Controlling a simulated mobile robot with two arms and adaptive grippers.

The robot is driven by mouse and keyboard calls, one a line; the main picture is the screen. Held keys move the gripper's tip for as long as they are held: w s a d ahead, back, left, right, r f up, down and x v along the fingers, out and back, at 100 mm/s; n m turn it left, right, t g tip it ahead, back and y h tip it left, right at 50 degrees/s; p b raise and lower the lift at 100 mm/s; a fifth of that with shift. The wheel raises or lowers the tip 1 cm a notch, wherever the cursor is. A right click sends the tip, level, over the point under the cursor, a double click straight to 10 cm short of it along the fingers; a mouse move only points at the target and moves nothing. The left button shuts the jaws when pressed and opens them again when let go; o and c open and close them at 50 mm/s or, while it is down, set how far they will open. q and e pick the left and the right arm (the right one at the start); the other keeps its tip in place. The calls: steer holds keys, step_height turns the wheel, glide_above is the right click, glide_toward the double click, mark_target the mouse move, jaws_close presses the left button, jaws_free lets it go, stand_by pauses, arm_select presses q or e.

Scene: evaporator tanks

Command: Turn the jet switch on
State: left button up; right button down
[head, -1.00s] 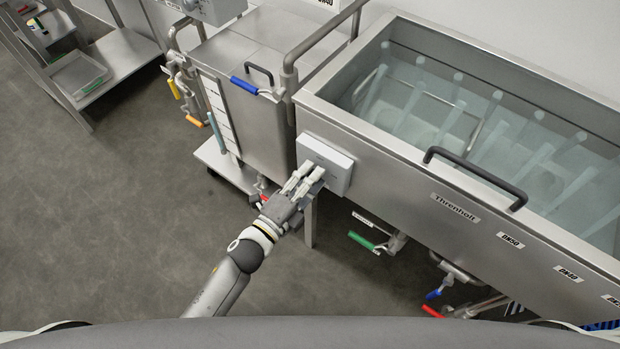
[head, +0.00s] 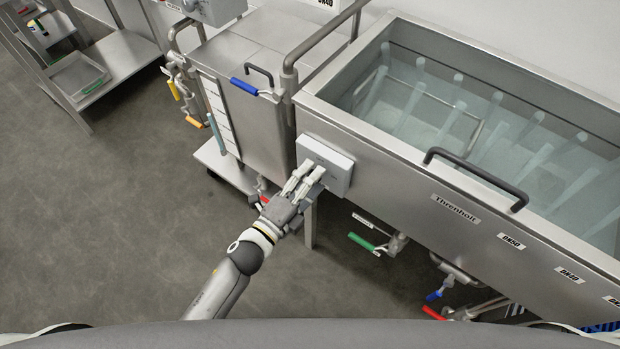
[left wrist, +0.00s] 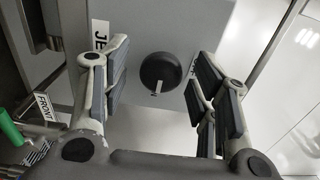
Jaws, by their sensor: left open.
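The jet switch (left wrist: 160,72) is a round black knob on a light grey box, beside a label partly reading "JE" (left wrist: 99,36). In the left wrist view it lies between the two open fingers of my left gripper (left wrist: 158,88), with a gap on each side. In the head view the switch box (head: 326,165) is fixed to the front of the steel tank at its left end. My left gripper (head: 304,177) reaches the front of this box, and the knob is hidden there. My right gripper is not in view.
The steel tank (head: 400,160) holds water and has a black handle (head: 475,178) on its front rim. A green-handled valve (head: 362,241) sits below it. A steel cabinet on a cart (head: 240,110) stands left of the box.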

arm_select(q)
steer(key=v, duration=1.2)
stand_by(0.5)
